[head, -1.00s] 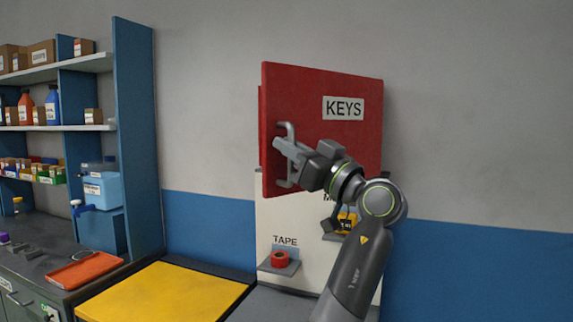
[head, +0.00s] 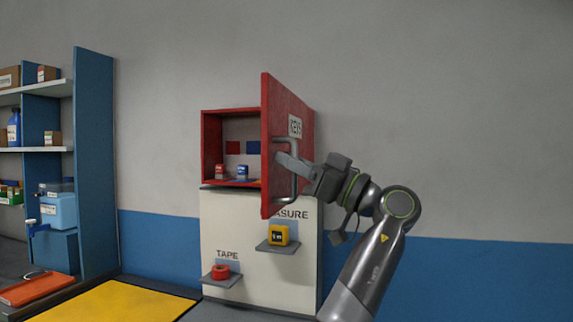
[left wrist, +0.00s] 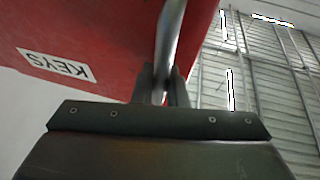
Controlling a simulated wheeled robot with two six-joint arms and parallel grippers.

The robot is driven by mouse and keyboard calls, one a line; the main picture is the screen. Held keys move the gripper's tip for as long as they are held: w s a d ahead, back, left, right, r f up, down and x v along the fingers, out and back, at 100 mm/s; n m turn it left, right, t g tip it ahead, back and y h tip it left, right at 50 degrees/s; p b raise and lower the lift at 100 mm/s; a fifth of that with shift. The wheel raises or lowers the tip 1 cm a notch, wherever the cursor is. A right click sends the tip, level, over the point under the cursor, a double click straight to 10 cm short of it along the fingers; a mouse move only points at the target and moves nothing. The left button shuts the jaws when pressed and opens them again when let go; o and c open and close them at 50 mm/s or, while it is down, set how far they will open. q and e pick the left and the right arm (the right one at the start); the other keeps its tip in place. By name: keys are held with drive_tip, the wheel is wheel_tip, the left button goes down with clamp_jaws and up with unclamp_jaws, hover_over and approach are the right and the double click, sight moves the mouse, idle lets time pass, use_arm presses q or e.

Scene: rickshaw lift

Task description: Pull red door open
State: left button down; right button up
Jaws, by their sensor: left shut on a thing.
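The red door (head: 285,125) with the KEYS label stands swung well out from the red cabinet (head: 211,140) on the wall. The inside of the cabinet shows, with small red and blue items on its floor. My left gripper (head: 283,160) is shut on the grey door handle (head: 293,183). In the left wrist view the handle (left wrist: 171,35) runs between the fingers of my left gripper (left wrist: 162,85), beside the red door (left wrist: 90,40). My right gripper is not in view.
Below the cabinet a white panel (head: 235,240) carries a red tape roll (head: 220,271) and a yellow tape measure (head: 279,235) on small shelves. A yellow worktop (head: 115,302) and a blue shelf unit (head: 95,165) stand at left. The wall at right is bare.

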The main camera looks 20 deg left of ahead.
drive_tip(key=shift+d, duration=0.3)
use_arm(q)
drive_tip(key=c, duration=1.7)
unclamp_jaws()
drive_tip(key=shift+d, duration=0.1)
drive_tip(key=shift+c, duration=0.2)
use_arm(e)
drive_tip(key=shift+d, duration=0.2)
use_arm(q)
drive_tip(key=b+v, duration=0.3)
drive_tip(key=v, duration=1.4)
drive_tip(key=shift+d+f, duration=0.15)
drive_tip(key=shift+f, duration=0.05)
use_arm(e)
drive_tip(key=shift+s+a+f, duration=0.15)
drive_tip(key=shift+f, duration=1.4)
